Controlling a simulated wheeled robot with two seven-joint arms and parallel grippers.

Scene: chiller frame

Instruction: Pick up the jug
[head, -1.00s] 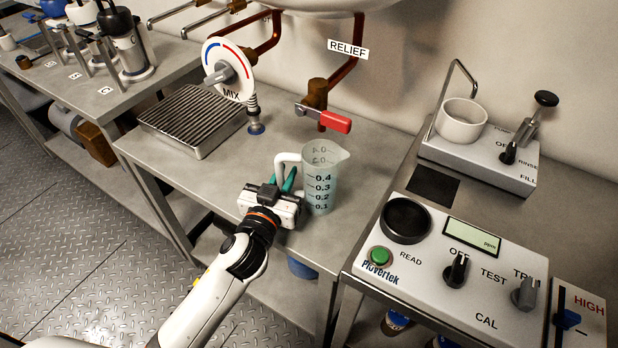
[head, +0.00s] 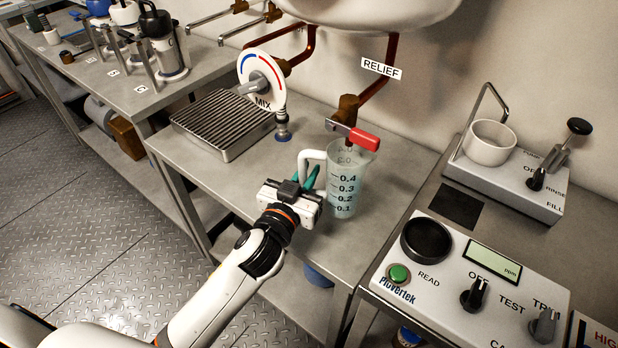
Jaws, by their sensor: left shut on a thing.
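The jug (head: 346,188) is a translucent measuring jug with dark graduation marks and a white handle on its left side. It is upright near the front right of the middle table, below the red-handled relief valve. My left gripper (head: 309,181) is at the handle, its green fingers closed on it from the front left. The gripper body hides part of the handle and fingertips. I cannot tell whether the jug's base touches the table. My right gripper is not in view.
The red relief lever (head: 364,139) overlaps the jug's top in the picture. A ribbed drip tray (head: 222,124) and the MIX dial (head: 262,82) stand to the left. The Plovertek meter (head: 470,290) and a white cup (head: 489,143) are on the right bench.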

